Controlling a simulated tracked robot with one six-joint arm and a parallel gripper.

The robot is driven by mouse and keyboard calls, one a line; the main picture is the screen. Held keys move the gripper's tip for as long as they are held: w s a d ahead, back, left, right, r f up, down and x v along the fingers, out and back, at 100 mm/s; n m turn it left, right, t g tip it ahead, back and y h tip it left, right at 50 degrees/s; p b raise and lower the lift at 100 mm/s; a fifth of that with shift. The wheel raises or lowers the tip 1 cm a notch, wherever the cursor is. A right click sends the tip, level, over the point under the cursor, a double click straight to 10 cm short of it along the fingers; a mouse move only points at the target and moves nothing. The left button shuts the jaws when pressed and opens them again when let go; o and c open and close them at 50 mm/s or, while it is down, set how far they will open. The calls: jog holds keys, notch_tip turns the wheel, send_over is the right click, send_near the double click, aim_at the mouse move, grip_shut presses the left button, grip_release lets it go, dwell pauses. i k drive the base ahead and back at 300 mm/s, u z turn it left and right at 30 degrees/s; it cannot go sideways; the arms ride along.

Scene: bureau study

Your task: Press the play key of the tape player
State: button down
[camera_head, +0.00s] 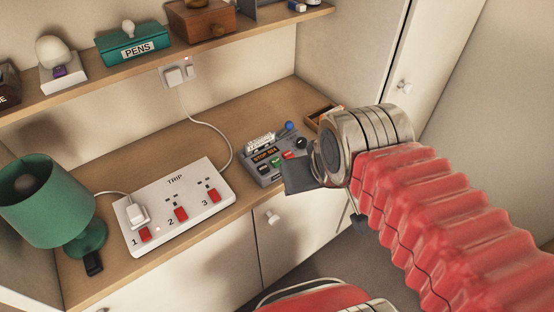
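The tape player (265,172) appears to be the small grey device on the wooden desk, right of the power strip. It has an orange-lettered label strip, a row of small keys including a green one (276,162) and a red one (288,155), and dark and blue knobs. The key markings are too small to read. My gripper (299,175) comes in from the right, its dark grey flat finger just right of and in front of the device, overlapping its right edge in the picture. I cannot tell whether it touches. The finger opening is hidden.
A white power strip (190,219) marked TRIP, with red switches and a plug, lies left of the device. A green lamp (45,205) stands at far left. A small wooden tray (317,115) sits behind my gripper. A shelf with a PENS box (133,45) hangs above.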

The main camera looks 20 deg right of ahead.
aim_at(276, 162)
jog(key=z, duration=0.35)
jog(key=k, duration=1.2)
jog(key=u, duration=0.9)
jog(key=i, duration=1)
jog(key=u, duration=0.1)
